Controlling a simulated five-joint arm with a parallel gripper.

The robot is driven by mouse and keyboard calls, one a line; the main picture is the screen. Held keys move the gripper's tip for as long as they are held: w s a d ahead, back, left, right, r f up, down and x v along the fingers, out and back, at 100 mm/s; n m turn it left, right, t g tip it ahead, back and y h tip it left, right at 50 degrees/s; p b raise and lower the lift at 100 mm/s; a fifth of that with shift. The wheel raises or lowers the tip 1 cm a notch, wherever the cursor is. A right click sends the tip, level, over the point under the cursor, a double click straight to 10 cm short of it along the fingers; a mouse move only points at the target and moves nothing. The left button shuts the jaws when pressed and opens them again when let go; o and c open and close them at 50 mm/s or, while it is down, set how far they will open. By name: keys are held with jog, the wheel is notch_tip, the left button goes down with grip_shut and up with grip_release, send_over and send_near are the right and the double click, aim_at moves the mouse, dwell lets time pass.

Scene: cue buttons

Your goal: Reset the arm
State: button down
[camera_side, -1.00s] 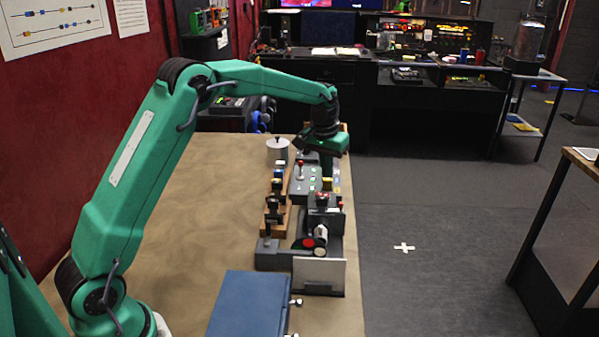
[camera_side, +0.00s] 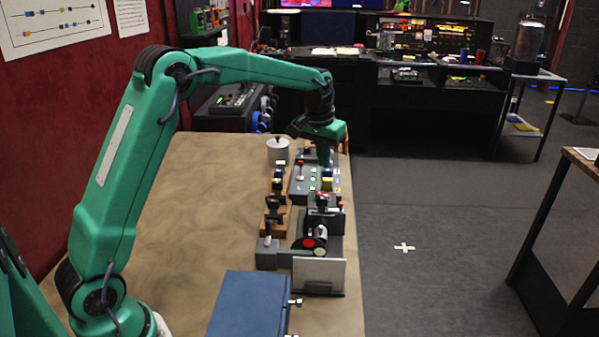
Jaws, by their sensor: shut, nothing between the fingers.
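My gripper (camera_side: 324,158) is at the end of my green arm, pointing down over the far part of the panel row on the table. It is shut and holds nothing. A yellow block (camera_side: 327,184) shows just below the gripper tip. I cannot tell whether the tip touches the panel.
The tan table (camera_side: 190,215) is bare on its left side. A blue case (camera_side: 250,303) lies at the front, beside a white card (camera_side: 320,274) on a stand. A grey lidded pot (camera_side: 277,148) stands behind the wooden rack (camera_side: 273,215). Dark consoles stand beyond.

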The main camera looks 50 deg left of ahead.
jog(key=s+d+r+m+t, duration=0.1)
jog(key=s+d+r, duration=0.15)
jog(key=s, duration=0.55)
jog(key=s+d+r+t, duration=0.1)
jog(key=s+r, duration=0.3)
jog(key=s, duration=0.5)
jog(key=s+d+r+m+t, duration=0.1)
jog(key=s+d+r, duration=0.15)
jog(key=s, duration=0.55)
jog(key=s+f, duration=0.3)
jog(key=s, duration=0.5)
jog(key=shift+s+d+f+m+t, duration=0.2)
jog(key=shift+m+t, duration=0.1)
jog(key=shift+m, duration=0.1)
